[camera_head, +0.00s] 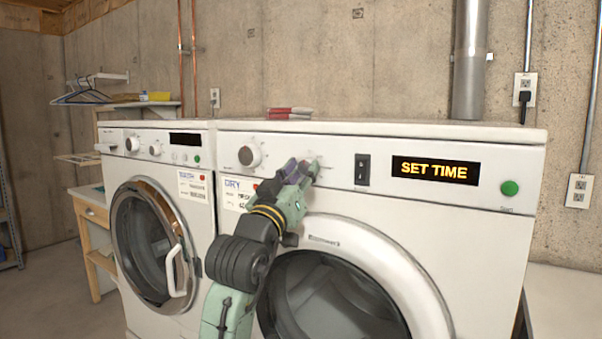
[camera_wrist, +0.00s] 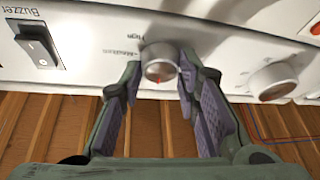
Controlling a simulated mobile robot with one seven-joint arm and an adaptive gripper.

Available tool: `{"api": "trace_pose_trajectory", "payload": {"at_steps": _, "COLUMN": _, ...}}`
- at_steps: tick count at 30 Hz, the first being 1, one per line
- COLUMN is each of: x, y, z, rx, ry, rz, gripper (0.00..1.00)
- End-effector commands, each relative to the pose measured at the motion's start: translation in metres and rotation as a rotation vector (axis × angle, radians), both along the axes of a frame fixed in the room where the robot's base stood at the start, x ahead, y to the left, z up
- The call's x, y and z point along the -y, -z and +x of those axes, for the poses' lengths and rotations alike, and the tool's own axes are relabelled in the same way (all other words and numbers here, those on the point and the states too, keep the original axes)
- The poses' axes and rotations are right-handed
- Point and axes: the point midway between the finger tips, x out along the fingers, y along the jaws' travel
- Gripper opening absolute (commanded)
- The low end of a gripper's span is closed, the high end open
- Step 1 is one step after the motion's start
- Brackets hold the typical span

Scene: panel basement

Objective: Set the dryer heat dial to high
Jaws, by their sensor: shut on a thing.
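The heat dial (camera_wrist: 160,62) is a small pale round knob on the dryer's control panel, in the middle of the wrist view. My gripper (camera_wrist: 161,76) is shut on this dial, with one finger on each side. In the head view my gripper (camera_head: 310,168) reaches the panel of the white dryer (camera_head: 400,215) and mostly hides the dial.
A larger dial (camera_head: 249,156) is left of my gripper, and it also shows in the wrist view (camera_wrist: 272,82). A black rocker switch (camera_head: 362,169) sits to the right, near a display (camera_head: 436,170) reading "SET TIME" and a green button (camera_head: 510,188). A washer (camera_head: 157,205) stands left.

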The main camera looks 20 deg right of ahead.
Motion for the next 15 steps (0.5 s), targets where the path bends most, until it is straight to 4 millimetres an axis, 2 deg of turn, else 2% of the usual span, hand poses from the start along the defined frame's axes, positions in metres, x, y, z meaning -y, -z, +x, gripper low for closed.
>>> {"api": "trace_pose_trajectory", "payload": {"at_steps": 7, "x": -0.0003, "y": 0.0001, "z": 0.0002, "rx": 0.000, "ry": -0.001, "rz": 0.000, "gripper": 0.02}}
{"api": "trace_pose_trajectory", "payload": {"at_steps": 15, "x": -0.0009, "y": 0.0015, "z": 0.0008, "rx": 0.020, "ry": -0.001, "rz": 0.016, "gripper": 0.02}}
